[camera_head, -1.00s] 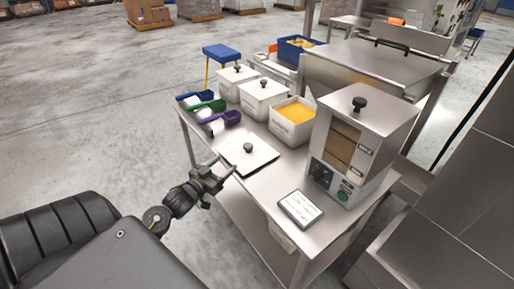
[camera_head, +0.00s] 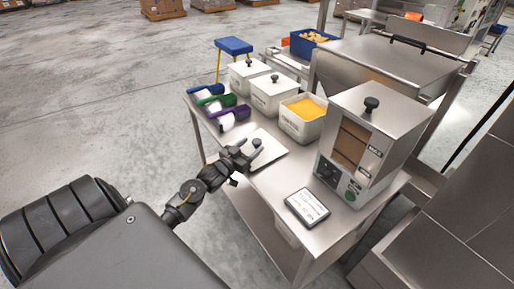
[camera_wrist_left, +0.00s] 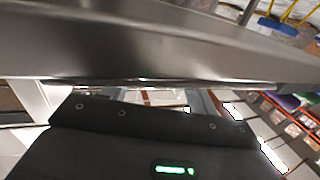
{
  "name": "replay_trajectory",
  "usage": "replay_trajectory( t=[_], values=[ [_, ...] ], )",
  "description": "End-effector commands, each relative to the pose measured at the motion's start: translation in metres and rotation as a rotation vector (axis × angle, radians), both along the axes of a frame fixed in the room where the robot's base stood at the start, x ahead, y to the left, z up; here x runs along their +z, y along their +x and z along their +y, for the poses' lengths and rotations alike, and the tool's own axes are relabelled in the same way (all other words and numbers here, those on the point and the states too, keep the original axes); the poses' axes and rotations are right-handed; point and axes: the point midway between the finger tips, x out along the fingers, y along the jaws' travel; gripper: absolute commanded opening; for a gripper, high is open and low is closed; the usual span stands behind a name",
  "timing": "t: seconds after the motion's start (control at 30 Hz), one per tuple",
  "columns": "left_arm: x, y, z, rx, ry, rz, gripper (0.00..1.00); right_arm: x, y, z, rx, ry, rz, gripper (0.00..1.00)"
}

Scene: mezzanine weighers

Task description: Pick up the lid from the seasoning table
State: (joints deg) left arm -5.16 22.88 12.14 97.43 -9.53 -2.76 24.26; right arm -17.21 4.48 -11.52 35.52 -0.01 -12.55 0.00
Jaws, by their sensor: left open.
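The lid (camera_head: 273,156), a flat pale square plate with a dark round knob (camera_head: 257,143), lies on the steel seasoning table (camera_head: 262,191) in front of the open bin. In the head view my left gripper (camera_head: 248,154) is open at the lid's near left part, its fingers close to the knob. I cannot tell whether they touch it. Nothing shows held in it. The gripper and its fingers partly cover the lid. The left wrist view is mostly filled by a blurred metal surface, and the lid cannot be made out there. My right gripper is not in view.
An open bin of yellow-orange seasoning (camera_head: 304,110) stands behind the lid, with two lidded white bins (camera_head: 273,97) beyond. Blue, green and purple scoops (camera_head: 234,117) lie at left. A steel dispenser (camera_head: 372,125) and a small display (camera_head: 307,208) are at right.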

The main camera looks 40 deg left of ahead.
Motion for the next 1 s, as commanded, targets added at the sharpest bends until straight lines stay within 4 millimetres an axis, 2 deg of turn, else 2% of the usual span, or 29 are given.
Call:
replay_trajectory(
  t=[0.1,0.2,0.43,0.8,0.83,1.0],
  values=[
    [0.001,0.016,0.000,0.000,-0.001,-0.001,0.59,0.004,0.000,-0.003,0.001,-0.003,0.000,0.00],
    [0.000,0.023,0.000,0.000,0.000,0.000,0.59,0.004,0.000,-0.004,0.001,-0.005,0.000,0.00],
    [0.000,0.024,0.000,0.000,0.000,0.001,0.59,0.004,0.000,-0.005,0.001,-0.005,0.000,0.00],
    [0.000,0.023,0.000,0.000,0.000,0.001,0.12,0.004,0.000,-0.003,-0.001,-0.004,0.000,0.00],
    [0.000,0.023,0.000,0.000,0.000,0.001,0.09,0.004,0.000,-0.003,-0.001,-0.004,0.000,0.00],
    [0.000,0.023,0.000,0.000,0.000,0.000,0.09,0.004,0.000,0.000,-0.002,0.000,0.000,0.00]
  ],
)
